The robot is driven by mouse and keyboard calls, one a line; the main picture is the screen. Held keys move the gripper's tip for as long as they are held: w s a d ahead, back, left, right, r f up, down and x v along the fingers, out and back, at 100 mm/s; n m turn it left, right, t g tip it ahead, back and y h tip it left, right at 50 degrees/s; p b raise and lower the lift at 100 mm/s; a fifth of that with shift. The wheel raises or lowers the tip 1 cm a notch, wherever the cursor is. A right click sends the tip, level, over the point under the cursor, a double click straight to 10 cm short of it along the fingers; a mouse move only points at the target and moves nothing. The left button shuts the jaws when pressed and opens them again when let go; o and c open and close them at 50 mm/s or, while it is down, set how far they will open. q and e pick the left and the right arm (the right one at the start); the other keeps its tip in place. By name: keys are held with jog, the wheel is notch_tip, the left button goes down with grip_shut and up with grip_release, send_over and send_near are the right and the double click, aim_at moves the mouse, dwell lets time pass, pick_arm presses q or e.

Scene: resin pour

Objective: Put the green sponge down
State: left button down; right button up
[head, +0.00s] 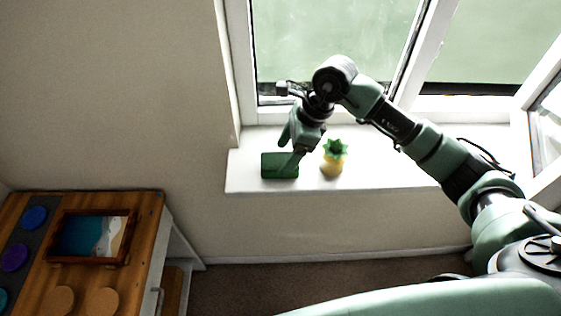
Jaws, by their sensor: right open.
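The green sponge (277,166) is a dark green block on the white windowsill (400,170), near the sill's left end. My right gripper (292,158) reaches down from above, its fingertips at the right part of the sponge. Its jaws are open. One finger overlaps the sponge in the picture, so I cannot tell whether it touches it. My left gripper is not in view.
A yellow pineapple-shaped object with a green top (333,160) stands just right of the sponge. The window (330,50) is behind. A wooden cabinet (150,230) with a framed ocean picture (90,237) and coloured discs stands lower left. The sill's right part looks clear.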

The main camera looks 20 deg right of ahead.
jog(key=b+v, duration=0.2)
jog(key=v, duration=0.5)
jog(key=shift+d+r, duration=0.2)
jog(key=shift+r, duration=0.1)
jog(key=shift+s+d+r+b, duration=0.15)
jog(key=shift+r+b, duration=0.15)
jog(key=shift+r, duration=0.15)
